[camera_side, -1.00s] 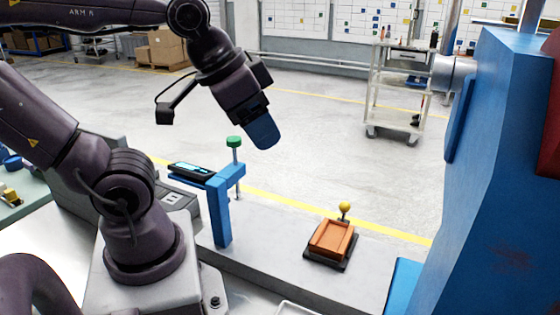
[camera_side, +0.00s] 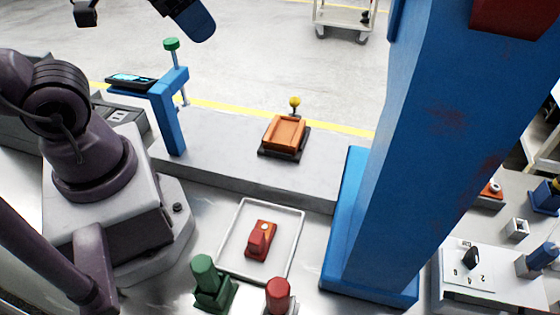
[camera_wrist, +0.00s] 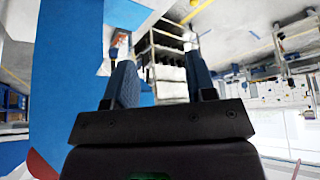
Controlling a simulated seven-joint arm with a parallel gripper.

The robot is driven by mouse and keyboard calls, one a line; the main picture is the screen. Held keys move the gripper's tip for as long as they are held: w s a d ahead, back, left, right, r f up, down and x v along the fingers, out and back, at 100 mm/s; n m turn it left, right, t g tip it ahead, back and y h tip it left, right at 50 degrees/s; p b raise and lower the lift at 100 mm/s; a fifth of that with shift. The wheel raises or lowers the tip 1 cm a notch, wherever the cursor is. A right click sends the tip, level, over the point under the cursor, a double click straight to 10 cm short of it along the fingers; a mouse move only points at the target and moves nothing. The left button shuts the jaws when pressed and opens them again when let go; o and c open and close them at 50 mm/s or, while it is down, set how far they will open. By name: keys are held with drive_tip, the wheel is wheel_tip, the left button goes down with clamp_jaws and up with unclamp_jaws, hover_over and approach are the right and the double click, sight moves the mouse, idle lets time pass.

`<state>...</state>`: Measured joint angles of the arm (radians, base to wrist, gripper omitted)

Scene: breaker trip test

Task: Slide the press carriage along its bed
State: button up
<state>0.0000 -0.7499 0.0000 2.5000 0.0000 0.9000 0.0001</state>
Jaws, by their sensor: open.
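An orange block-like carriage (camera_side: 284,132) with a raised rim sits on a black base (camera_side: 272,153) on a grey ledge in the side view. A yellow ball knob (camera_side: 295,102) stands on a short stem at its back edge. My gripper (camera_side: 198,25) shows only partly at the top of the side view, up and left of the carriage and well apart from it. In the wrist view my gripper (camera_wrist: 162,85) has its two blue fingers wide apart with nothing between them. I cannot make out the carriage in the wrist view.
A blue clamp post (camera_side: 170,122) with a green knob (camera_side: 171,44) stands left of the carriage. A large blue press column (camera_side: 430,150) rises at right. In front, a white tray (camera_side: 222,240) holds a red block (camera_side: 260,240). Green and red cylinders stand nearer.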

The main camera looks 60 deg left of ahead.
drive_tip(key=shift+o, duration=0.3)
drive_tip(key=m+g+y, duration=0.2)
drive_tip(key=m+g, duration=0.4)
drive_tip(key=m, duration=2.8)
approach(295, 97)
drive_tip(key=f, duration=0.3)
drive_tip(key=a+f, duration=0.1)
drive_tip(key=f, duration=0.6)
drive_tip(key=shift+s+a, duration=0.15)
drive_tip(key=shift+a, duration=0.15)
drive_tip(key=shift+c, duration=0.4)
